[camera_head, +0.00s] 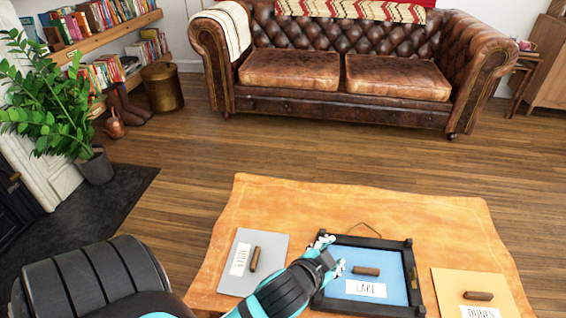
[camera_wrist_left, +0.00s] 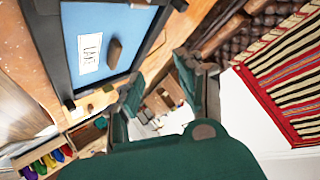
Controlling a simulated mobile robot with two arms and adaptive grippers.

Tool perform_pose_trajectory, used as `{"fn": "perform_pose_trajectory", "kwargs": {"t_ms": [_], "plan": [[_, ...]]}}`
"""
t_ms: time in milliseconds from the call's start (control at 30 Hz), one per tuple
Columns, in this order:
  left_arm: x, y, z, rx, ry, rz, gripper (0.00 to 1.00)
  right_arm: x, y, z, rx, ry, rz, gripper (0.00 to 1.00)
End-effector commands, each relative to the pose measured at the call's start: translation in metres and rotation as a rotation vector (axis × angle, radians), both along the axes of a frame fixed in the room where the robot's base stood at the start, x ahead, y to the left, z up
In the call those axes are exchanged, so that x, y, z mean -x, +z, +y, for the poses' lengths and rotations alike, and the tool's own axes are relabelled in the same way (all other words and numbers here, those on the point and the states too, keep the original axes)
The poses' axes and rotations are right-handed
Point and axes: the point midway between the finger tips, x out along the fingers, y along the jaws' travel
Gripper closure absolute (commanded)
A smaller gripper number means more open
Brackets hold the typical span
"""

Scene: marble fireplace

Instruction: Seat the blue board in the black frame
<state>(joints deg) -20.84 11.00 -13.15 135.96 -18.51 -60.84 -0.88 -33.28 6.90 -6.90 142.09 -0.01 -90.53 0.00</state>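The blue board (camera_head: 391,289), with a brown handle and a white "LAKE" label, lies inside the black frame (camera_head: 412,272) on the wooden table. In the left wrist view the board (camera_wrist_left: 85,20) shows bounded by the dark frame (camera_wrist_left: 128,62); whether it lies fully flush I cannot tell. My left gripper (camera_head: 333,254) is over the frame's left side, near its upper left corner, and hides part of that side. In the left wrist view its fingers (camera_wrist_left: 158,75) are spread apart with nothing between them. My right gripper is not in view.
On the table (camera_head: 330,205), a grey board (camera_head: 270,272) with a handle lies left of the frame. An orange-yellow board (camera_head: 449,285) labelled "DUNES" lies to its right. The table's far strip is clear. A leather sofa (camera_head: 345,75) stands beyond, across open floor.

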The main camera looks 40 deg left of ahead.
Motion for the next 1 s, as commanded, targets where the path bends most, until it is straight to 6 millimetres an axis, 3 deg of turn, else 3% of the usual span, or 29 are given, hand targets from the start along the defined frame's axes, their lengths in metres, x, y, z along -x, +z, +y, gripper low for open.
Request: {"fn": "perform_pose_trajectory", "kwargs": {"t_ms": [33, 100, 200, 333, 433, 1000], "plan": [[0.033, -0.026, 0.003, 0.063, 0.042, 0.147, 0.63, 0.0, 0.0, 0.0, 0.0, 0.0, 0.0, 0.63], [0.073, -0.053, 0.002, 0.132, 0.081, 0.323, 0.63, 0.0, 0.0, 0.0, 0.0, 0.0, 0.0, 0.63], [0.119, -0.074, -0.002, 0.2, 0.112, 0.508, 0.63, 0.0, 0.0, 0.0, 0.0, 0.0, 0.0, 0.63], [0.154, -0.084, -0.006, 0.244, 0.128, 0.642, 0.63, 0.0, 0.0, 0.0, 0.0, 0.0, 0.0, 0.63], [0.162, -0.086, -0.008, 0.253, 0.13, 0.672, 0.63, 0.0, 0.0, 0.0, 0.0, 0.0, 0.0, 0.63], [0.161, -0.086, -0.008, 0.25, 0.129, 0.67, 0.63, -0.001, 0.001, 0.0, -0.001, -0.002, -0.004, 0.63]]}}
